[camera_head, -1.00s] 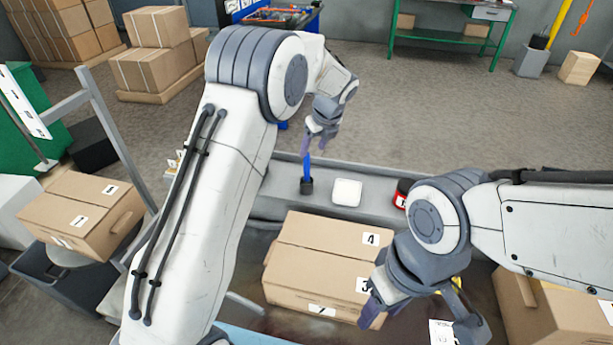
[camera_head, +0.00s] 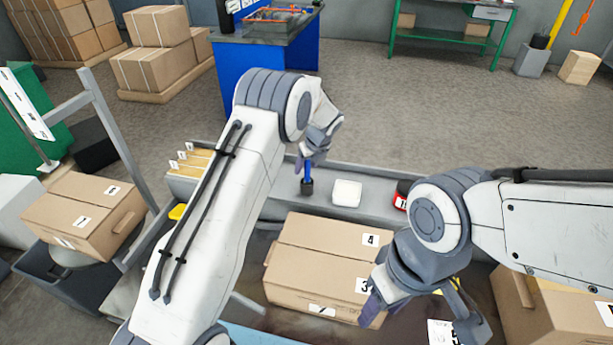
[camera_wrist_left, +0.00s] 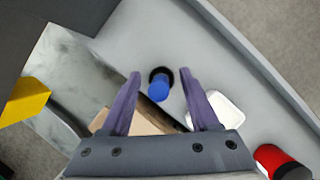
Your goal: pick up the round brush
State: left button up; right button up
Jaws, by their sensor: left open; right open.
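The round brush (camera_head: 307,179) stands upright on the grey ledge, with a blue handle on top and a dark round head at the bottom. In the left wrist view the brush (camera_wrist_left: 159,86) shows from above, its blue handle end between the fingertips. My left gripper (camera_head: 312,160) is open at the upper end of the handle; in the left wrist view its two purple fingers (camera_wrist_left: 158,75) stand apart on either side of the brush, with gaps visible. My right gripper (camera_head: 410,312) is open and empty, low at the right over the cartons.
A white block (camera_head: 347,193) sits on the ledge (camera_head: 280,203) just right of the brush, and a red item (camera_head: 401,200) lies further right. A large carton (camera_head: 318,265) is in front. A file box (camera_head: 190,165) stands left on the ledge.

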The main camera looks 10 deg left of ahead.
pick_arm(q)
grip_shut()
jog(key=shift+r, duration=0.2)
jog(key=shift+r, duration=0.3)
jog(key=r, duration=0.3)
jog(key=shift+w+d+r+b, duration=0.1)
jog(key=shift+d+r+b, duration=0.15)
jog(key=shift+d+b, duration=0.05)
jog(key=w+d+r, duration=0.2)
jog(key=d+r, duration=0.4)
jog(key=d, duration=0.4)
jog(key=shift+w+d+r, duration=0.25)
jog(key=shift+w+d, duration=0.05)
jog(key=shift+d, duration=0.05)
